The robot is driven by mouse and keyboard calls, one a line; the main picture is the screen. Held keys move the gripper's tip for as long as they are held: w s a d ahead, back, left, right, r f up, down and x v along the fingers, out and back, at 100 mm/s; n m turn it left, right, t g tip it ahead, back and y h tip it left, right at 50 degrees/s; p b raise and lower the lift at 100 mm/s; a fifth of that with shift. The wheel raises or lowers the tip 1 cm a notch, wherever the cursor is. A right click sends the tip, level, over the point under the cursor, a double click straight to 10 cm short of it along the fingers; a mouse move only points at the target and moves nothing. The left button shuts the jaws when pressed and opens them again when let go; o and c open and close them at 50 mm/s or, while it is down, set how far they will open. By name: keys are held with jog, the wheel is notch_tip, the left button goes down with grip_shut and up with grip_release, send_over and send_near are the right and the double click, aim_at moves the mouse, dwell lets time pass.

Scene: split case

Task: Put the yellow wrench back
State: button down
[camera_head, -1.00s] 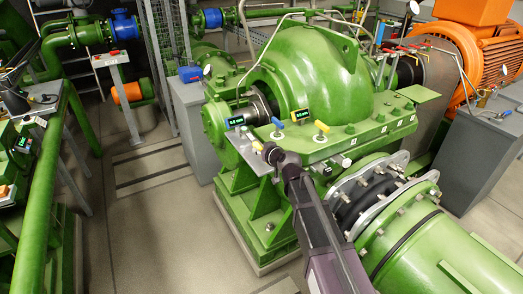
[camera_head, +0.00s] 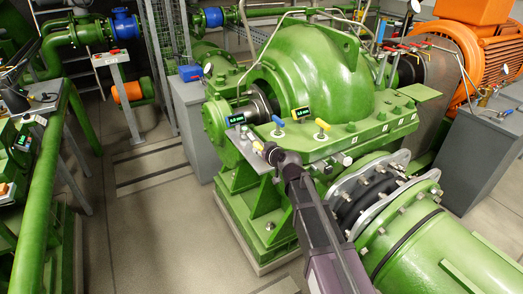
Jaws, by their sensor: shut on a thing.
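My gripper (camera_head: 268,151) is at the near left edge of the green pump's flange (camera_head: 345,140). It is shut, and a small yellow piece (camera_head: 257,146) shows at its tip. This looks like the yellow wrench, but it is small and mostly hidden by the gripper.
Two small digital displays (camera_head: 236,120) (camera_head: 301,113) sit by the flange and pump housing. The big green pipe (camera_head: 430,250) lies at the lower right. A green rail (camera_head: 40,200) runs along the left. The floor (camera_head: 160,220) between is clear.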

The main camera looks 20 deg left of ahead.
jog(key=shift+f, duration=0.35)
jog(key=shift+c, duration=1.8)
grip_release()
jog(key=shift+s+d, duration=0.1)
jog(key=shift+d, duration=0.05)
jog(key=shift+p+v, duration=0.75)
jog(key=shift+v, duration=2.1)
jog(key=shift+s, duration=0.1)
